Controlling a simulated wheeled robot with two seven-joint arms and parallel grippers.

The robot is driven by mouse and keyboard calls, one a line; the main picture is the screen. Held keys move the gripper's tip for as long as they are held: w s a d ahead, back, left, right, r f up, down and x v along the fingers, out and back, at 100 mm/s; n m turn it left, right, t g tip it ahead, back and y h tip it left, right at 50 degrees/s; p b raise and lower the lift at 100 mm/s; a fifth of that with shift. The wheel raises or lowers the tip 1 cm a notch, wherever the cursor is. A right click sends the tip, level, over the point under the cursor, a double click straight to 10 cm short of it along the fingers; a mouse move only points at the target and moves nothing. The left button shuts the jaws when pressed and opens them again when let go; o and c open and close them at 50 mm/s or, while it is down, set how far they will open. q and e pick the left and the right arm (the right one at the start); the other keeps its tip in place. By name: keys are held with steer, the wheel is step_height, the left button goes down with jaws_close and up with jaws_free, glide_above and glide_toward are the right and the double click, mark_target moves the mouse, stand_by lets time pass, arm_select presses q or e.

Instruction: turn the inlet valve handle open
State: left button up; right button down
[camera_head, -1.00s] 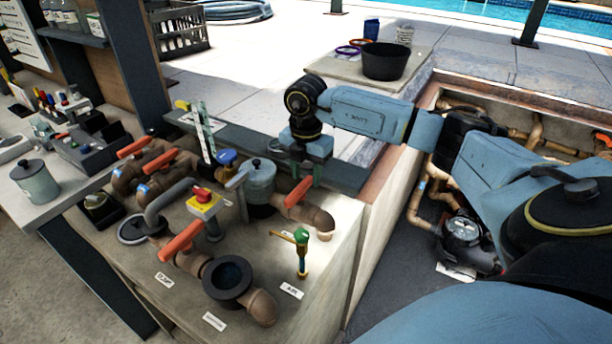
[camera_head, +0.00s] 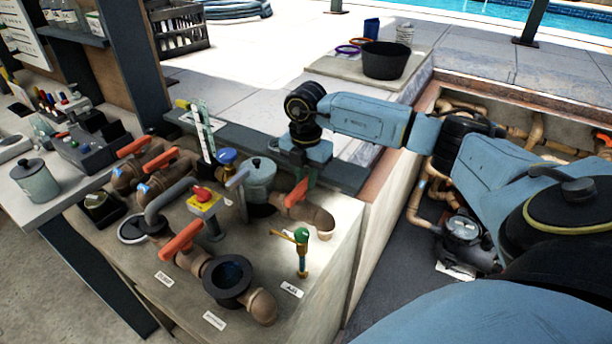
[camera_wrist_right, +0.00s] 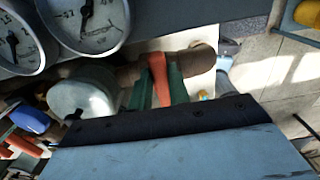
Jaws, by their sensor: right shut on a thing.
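An orange valve handle (camera_head: 297,192) sits on a brown pipe (camera_head: 318,217) near the right edge of the concrete bench. It also shows as an upright orange lever (camera_wrist_right: 158,72) in the right wrist view. My right gripper (camera_head: 303,181) reaches down from above with its green fingers around the handle's far end. In the right wrist view my right gripper (camera_wrist_right: 160,88) has one finger on each side of the handle, shut on it. The frames show no readable inlet label on this handle. My left gripper is out of view.
A grey-lidded pot (camera_head: 259,175) stands close left of the handle. A green-topped brass tap (camera_head: 302,252) stands in front. More orange handles (camera_head: 182,241) are on pipes to the left. Two gauges (camera_wrist_right: 90,22) are close above in the wrist view. The sunken pit lies right.

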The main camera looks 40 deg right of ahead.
steer(key=shift+w+n, duration=0.1)
steer(key=shift+n, duration=0.2)
steer(key=n, duration=0.2)
steer(key=w+n, duration=0.1)
steer(key=shift+a+n+b, duration=0.25)
steer(key=shift+n+b, duration=0.05)
steer(key=n, duration=0.3)
steer(key=a+n, duration=0.1)
steer(key=n, duration=0.1)
steer(key=shift+w+b, duration=0.3)
steer(key=shift+w, duration=0.05)
steer(key=n, duration=0.2)
steer(key=a+n, duration=0.1)
steer(key=n, duration=0.2)
steer(key=shift+w+b, duration=0.15)
steer(key=shift+b, duration=0.15)
steer(key=shift+a+r+n, duration=0.1)
steer(key=shift+a+n, duration=0.15)
steer(key=shift+n, duration=0.65)
steer(key=shift+a+n, duration=0.25)
steer(key=shift+n, duration=0.65)
steer(key=c, duration=1.3)
jaws_free()
